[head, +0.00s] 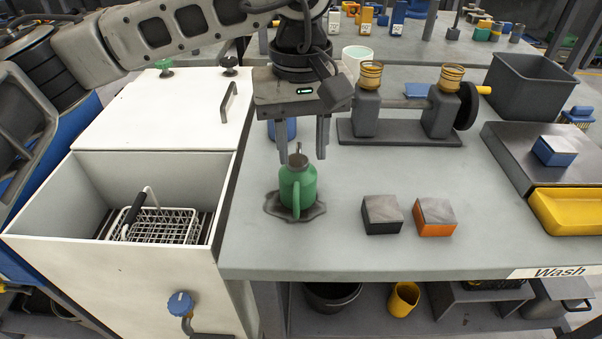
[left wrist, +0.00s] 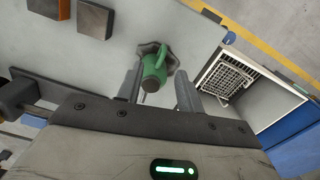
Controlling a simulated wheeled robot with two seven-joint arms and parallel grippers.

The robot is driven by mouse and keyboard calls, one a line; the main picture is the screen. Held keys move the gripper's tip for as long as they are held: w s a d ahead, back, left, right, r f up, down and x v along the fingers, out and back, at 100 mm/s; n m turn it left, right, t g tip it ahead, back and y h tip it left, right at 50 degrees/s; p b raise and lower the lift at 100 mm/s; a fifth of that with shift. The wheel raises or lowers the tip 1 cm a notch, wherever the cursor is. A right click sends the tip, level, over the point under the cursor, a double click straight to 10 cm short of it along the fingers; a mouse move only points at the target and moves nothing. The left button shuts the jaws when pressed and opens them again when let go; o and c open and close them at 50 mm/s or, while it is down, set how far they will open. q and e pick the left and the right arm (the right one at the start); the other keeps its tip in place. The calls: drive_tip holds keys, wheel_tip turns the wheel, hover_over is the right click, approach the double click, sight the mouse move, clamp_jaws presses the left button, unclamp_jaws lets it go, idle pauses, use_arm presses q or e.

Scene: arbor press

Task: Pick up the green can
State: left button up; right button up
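The green can (head: 298,187), with a handle and a narrow spout, stands upright on a dark puddle-shaped patch (head: 311,211) on the grey bench. It also shows in the left wrist view (left wrist: 154,70). My left gripper (head: 302,157) points down above and slightly behind the can. Its two fingers are apart with nothing held between them. In the left wrist view the fingers (left wrist: 160,96) stand on either side of the can's near end. I cannot tell whether they touch it. My right gripper is not in view.
An open white washer (head: 120,262) with a wire basket (head: 160,225) stands left of the bench. Right of the can are a black block (head: 382,226) and an orange block (head: 434,229). A grey fixture (head: 400,132) stands behind. A blue object (head: 282,130) is partly hidden behind my gripper.

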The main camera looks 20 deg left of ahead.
use_arm(q)
drive_tip(key=p, duration=0.1)
hover_over(297, 217)
drive_tip(key=f, duration=1)
drive_tip(key=shift+w+d+f, duration=0.1)
drive_tip(key=shift+w, duration=0.2)
drive_tip(key=f, duration=0.1)
drive_tip(key=f+p, duration=0.2)
drive_tip(key=f, duration=0.1)
drive_tip(key=shift+s+a, duration=0.1)
drive_tip(key=shift+a, duration=0.15)
drive_tip(key=shift+f, duration=0.65)
clamp_jaws()
